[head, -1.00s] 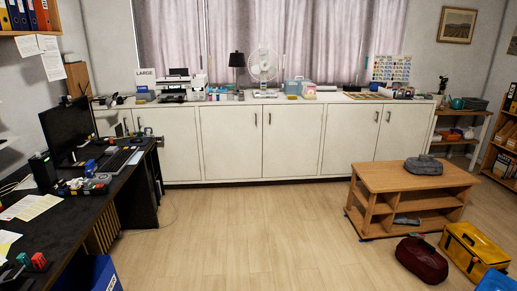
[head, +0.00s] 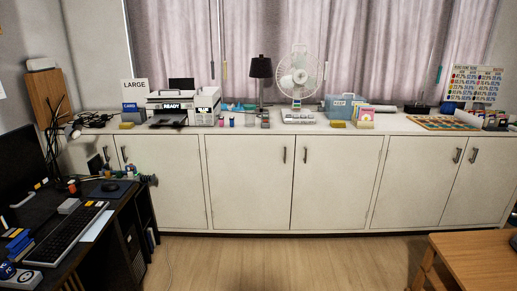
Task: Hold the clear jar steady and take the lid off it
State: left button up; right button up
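Several small containers stand on the long white counter (head: 400,124), between the printer and the fan. Among them are a pinkish one (head: 231,121) and a pale, see-through-looking one (head: 249,119) that may be the clear jar. They are too small for me to make out a lid or be sure which is the jar. Neither of my grippers is in view.
A printer (head: 178,105), a black lamp (head: 260,68), a white fan (head: 300,78) and a blue box (head: 341,106) stand along the counter. A dark desk (head: 95,245) is at left, a wooden table (head: 480,260) at lower right. The floor (head: 290,262) between is clear.

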aim_at(250, 115)
jog(key=i+z, duration=0.1)
jog(key=i, duration=1.9)
